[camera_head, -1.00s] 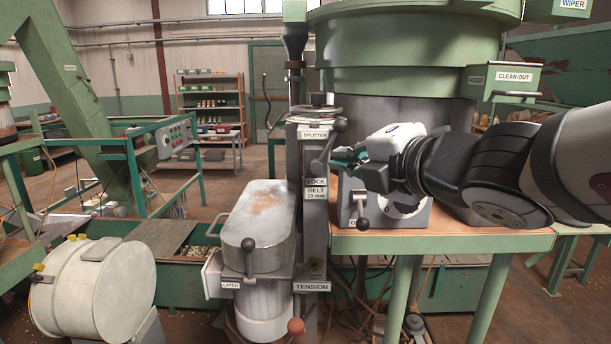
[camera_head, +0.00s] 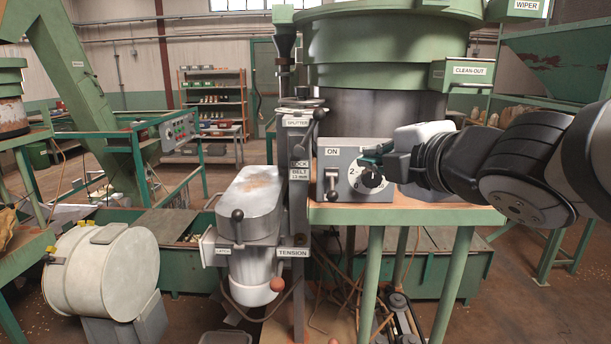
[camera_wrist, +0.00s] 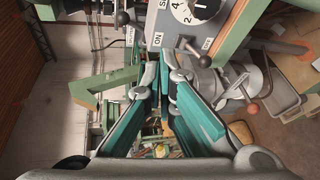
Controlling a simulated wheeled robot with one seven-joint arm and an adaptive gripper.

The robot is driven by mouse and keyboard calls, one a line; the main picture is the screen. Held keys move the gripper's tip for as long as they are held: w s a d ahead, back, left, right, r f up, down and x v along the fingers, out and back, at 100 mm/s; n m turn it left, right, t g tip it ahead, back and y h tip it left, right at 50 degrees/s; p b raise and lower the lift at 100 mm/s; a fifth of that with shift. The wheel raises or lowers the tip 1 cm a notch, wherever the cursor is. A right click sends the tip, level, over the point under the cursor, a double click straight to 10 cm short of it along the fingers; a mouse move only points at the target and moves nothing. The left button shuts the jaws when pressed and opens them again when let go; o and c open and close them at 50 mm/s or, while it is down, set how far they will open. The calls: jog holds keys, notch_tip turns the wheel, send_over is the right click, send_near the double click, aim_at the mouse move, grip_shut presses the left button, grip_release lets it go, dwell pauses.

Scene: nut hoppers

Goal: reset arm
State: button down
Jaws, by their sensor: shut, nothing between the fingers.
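My gripper (camera_head: 368,158) reaches in from the right in the head view, in front of the grey control box (camera_head: 343,183) marked ON. The box has a lever (camera_head: 332,184) and a dark knob (camera_head: 371,178) on a numbered dial. My fingertips appear close to the knob in the head view; whether they touch it I cannot tell. In the wrist view my gripper (camera_wrist: 158,82) has its teal fingers together at the tips, with nothing between them. There the dial (camera_wrist: 196,10) and the box's lever (camera_wrist: 197,54) lie beyond the fingers, toward the top.
The box stands on a wooden-topped green table (camera_head: 420,216) below the large green hopper (camera_head: 390,50). Left of it are a post with a SPLITTER label (camera_head: 297,122) and a lidded metal vessel (camera_head: 250,200). A pale drum (camera_head: 98,272) is at lower left.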

jog(key=s+d+f+m+g+h, duration=0.3)
jog(key=s+d+f+m+h, duration=0.35)
jog(key=d+m, duration=0.5)
jog(key=s+a+f+m+g+y, duration=0.1)
jog(key=s+f+m+g, duration=0.2)
jog(key=s+m, duration=0.2)
jog(key=s+a+f+m+g+y, duration=0.1)
jog(key=s+a+f+m+g, duration=0.1)
jog(key=s+m, duration=0.4)
jog(key=s+f+g, duration=0.1)
jog(key=s, duration=0.2)
jog(key=shift+f, duration=0.3)
jog(key=shift+a+m, duration=0.1)
jog(key=shift+m, duration=0.15)
